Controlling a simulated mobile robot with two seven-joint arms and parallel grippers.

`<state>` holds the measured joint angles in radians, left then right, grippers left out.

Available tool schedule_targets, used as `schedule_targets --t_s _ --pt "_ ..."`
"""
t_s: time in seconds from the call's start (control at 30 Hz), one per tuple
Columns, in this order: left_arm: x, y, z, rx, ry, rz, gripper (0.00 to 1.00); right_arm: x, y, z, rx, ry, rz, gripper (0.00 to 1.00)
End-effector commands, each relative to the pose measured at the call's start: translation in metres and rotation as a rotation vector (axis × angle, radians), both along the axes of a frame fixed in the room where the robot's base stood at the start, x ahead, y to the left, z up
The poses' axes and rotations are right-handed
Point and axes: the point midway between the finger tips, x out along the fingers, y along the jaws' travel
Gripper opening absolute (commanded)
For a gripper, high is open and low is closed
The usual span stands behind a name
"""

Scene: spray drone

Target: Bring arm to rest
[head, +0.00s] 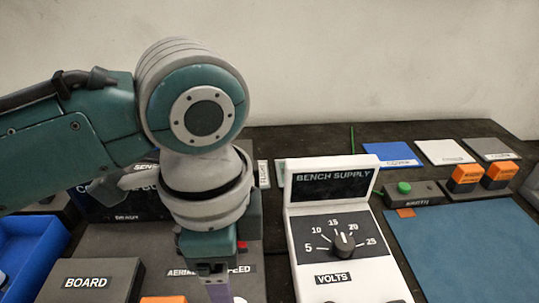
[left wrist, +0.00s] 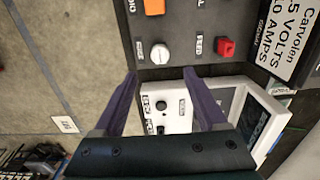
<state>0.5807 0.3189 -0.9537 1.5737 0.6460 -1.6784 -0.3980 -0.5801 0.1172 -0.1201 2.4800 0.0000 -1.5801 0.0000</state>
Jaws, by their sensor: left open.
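My left arm comes in from the left in the head view, bent at a large teal and grey joint. Its left gripper (left wrist: 160,74) is open in the left wrist view, with two purple fingers apart and nothing between them. In the head view only one purple part of it shows, cut off by the bottom edge. The white bench supply (head: 335,240) stands just right of the gripper. In the left wrist view the supply (left wrist: 183,128) shows between and behind the fingers. My right gripper is not in view.
A grey panel with a white knob (left wrist: 159,53) and a red switch (left wrist: 226,47) lies beyond the fingertips. A blue bin (head: 28,245) and a BOARD block (head: 88,283) sit at left. A blue mat (head: 465,245) and orange-topped blocks (head: 466,174) are at right.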

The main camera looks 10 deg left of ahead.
Motion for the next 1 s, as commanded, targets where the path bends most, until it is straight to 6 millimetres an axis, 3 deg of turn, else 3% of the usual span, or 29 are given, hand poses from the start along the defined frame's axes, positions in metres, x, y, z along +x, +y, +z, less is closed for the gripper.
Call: schedule_targets --t_s 0.13,0.27,0.37,0.47,0.67,0.97,1.0 --pt "-0.003 -0.003 -0.001 -0.012 0.000 0.006 0.74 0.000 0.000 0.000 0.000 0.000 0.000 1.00" --pt "-0.021 -0.021 -0.003 -0.093 -0.010 0.062 0.74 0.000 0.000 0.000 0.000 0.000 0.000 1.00" --pt "-0.040 -0.036 -0.002 -0.194 -0.033 0.183 0.74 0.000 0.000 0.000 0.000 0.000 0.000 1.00" --pt "-0.056 -0.035 0.004 -0.279 -0.068 0.372 0.74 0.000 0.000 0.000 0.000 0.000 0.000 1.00" --pt "-0.080 0.007 0.012 -0.310 -0.144 0.731 0.74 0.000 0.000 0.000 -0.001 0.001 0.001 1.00" --pt "-0.124 0.093 0.026 -0.191 -0.267 1.114 0.74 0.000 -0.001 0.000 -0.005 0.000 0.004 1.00" --pt "-0.124 0.095 0.043 -0.188 -0.274 1.125 0.74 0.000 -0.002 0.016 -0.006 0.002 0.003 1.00"
